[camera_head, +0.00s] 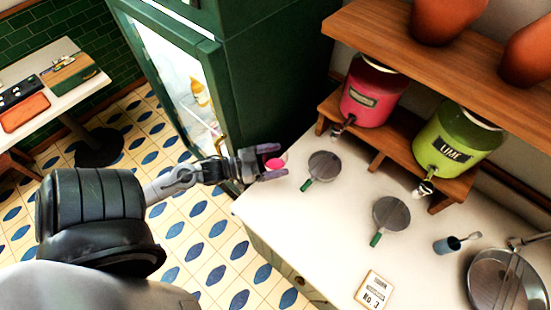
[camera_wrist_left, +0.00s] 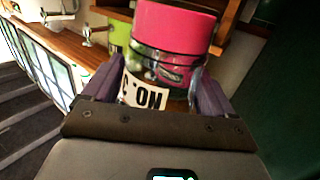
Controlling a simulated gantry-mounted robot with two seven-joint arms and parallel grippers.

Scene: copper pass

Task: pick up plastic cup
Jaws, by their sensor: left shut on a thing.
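My left gripper (camera_head: 266,163) reaches over the left end of the pale counter (camera_head: 265,205) and is shut on a small bright pink cup (camera_head: 275,163). In the left wrist view the pink cup (camera_wrist_left: 175,27) stands between the two purple-grey fingers of the gripper (camera_wrist_left: 152,95), with a clear, shiny part below the pink. A white label reading "NO." (camera_wrist_left: 143,97) shows low between the fingers. I cannot tell whether it is on the cup or behind it. The fingers hide part of the cup. My right gripper is in neither view.
Two round pans (camera_head: 324,165) (camera_head: 392,213) with green handles lie on the counter. Pink (camera_head: 371,92) and lime (camera_head: 458,138) dispensers stand on a wooden riser. A green fridge (camera_head: 270,70) stands behind.

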